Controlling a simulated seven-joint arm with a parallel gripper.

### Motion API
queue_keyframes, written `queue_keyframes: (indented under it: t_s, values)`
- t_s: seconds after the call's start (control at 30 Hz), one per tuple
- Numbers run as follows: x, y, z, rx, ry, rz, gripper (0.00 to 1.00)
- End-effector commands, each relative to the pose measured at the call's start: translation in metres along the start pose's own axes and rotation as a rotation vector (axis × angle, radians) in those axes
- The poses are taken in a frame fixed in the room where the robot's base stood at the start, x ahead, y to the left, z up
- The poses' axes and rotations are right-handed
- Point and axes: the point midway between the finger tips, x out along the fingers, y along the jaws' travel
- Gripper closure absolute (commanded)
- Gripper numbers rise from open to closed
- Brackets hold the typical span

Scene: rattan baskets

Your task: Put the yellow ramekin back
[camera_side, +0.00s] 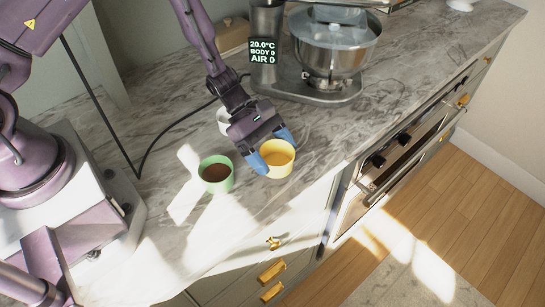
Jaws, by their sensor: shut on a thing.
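The yellow ramekin (281,166) is near the front edge of the marble counter, in the middle of the side view. My gripper (272,151) is over it with its blue fingertips shut on its wall, one at the left side and one at the back right. Whether the ramekin touches the counter or is slightly above it, I cannot tell. A green ramekin (217,184) with brown contents stands just to the left, close to the left fingertip. A white ramekin (223,120) sits behind my gripper, partly hidden by it.
A stand mixer (318,88) with a metal bowl stands behind on the marble counter (420,70). A dark cable (170,128) runs across the counter at left. The counter's front edge, with drawers and an oven (400,145) below, is close. The counter to the right is clear.

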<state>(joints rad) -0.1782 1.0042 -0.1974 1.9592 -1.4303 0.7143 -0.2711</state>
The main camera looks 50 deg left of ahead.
Motion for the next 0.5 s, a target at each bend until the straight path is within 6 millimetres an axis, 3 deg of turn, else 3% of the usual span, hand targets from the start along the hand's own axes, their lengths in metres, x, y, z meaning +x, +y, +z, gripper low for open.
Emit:
queue_keyframes:
  t_s: [0.13,0.47,0.5]
  values:
    - [0.012,-0.001,-0.015,-0.005,0.0,-0.001,0.49]
    - [0.014,-0.001,-0.017,-0.002,0.0,0.0,0.49]
    - [0.014,-0.001,-0.018,-0.002,0.0,0.0,0.25]
